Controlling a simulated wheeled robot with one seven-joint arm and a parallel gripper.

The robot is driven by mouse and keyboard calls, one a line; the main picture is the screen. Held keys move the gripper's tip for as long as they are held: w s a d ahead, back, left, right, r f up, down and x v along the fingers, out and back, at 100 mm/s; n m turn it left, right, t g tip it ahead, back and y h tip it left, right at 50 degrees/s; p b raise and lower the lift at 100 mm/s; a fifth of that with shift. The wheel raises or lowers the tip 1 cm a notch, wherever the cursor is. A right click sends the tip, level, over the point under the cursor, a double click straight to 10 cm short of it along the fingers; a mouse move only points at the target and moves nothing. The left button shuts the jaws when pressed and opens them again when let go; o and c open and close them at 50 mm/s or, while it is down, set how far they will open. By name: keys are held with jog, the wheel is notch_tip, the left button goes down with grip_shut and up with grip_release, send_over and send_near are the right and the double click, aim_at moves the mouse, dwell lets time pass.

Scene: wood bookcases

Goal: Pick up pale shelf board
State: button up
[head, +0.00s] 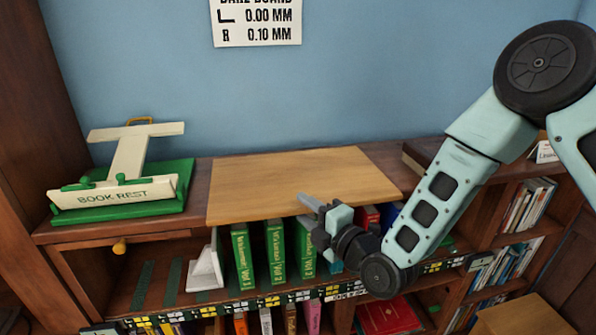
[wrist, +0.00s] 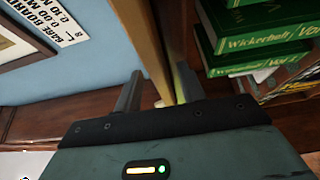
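The pale shelf board (head: 290,180) lies flat on top of the dark bookcase, its front edge reaching over the open shelf. In the wrist view the board (wrist: 142,38) shows edge-on as a pale strip. My gripper (head: 308,212) is at the board's front right edge. In the wrist view my gripper (wrist: 158,92) has its fingers apart, one on each side of the board's edge, with gaps visible. It looks open, around the edge but not clamped. The board's far underside is hidden.
A green and cream book rest (head: 120,190) stands left of the board. Green books (head: 275,252) and a white bookend (head: 205,268) stand on the shelf below the board. A paper sign (head: 256,20) hangs on the blue wall. More books (head: 525,205) fill shelves at right.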

jog(key=shift+w+a, duration=0.1)
jog(key=shift+a, duration=0.05)
grip_shut()
dwell(1.3)
jog(key=shift+r, duration=0.1)
